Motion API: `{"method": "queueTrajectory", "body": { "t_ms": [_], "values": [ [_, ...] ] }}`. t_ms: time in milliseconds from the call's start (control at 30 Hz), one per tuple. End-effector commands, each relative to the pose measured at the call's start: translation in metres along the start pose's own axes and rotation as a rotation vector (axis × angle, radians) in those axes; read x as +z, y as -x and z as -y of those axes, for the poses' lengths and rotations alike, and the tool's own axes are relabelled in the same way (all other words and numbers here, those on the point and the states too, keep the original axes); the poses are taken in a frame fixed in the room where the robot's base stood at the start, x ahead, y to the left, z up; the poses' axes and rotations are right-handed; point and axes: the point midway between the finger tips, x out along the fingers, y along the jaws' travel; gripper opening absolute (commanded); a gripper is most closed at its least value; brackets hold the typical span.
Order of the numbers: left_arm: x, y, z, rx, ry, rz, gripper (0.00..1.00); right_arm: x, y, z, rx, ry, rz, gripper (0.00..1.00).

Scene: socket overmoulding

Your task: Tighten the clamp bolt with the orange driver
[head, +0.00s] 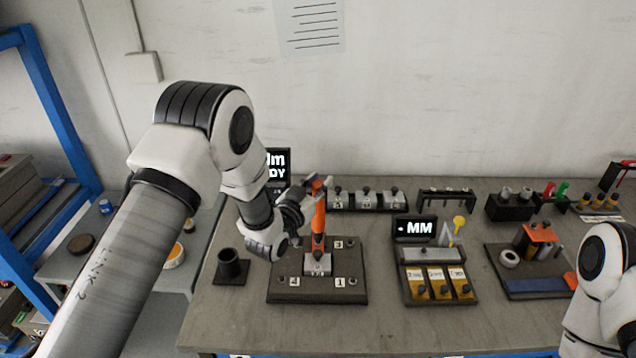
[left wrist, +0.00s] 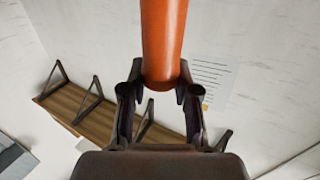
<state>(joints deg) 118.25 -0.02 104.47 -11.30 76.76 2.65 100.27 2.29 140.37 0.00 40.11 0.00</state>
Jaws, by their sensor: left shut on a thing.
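My left gripper (head: 312,203) is shut on the orange driver (head: 319,222) and holds it upright over the dark fixture plate (head: 289,290). In the left wrist view, the fingers (left wrist: 160,92) close around the orange handle (left wrist: 163,38). The driver's lower end meets or sits just above the grey block (head: 318,266) at the plate's middle. The clamp bolt is hidden or too small to make out, so I cannot tell whether the tip touches it. Numbered labels and small bolts sit near the plate's corners. My right gripper is out of view.
A dark cup (head: 231,266) stands left of the plate. A rack of yellow bins (head: 438,285) and a display (head: 415,228) stand to its right. A row of grey blocks (head: 366,199) lies behind. The front table strip is clear.

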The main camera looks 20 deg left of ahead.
Motion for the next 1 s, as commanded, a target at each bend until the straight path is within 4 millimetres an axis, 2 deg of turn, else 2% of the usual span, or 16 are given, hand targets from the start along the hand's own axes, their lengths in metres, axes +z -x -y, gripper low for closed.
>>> {"method": "queueTrajectory", "body": {
  "t_ms": [1000],
  "values": [
    [-0.0014,0.0,-0.0003,0.0,0.0,-0.003,0.0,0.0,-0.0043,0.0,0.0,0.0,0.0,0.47]
  ]
}}
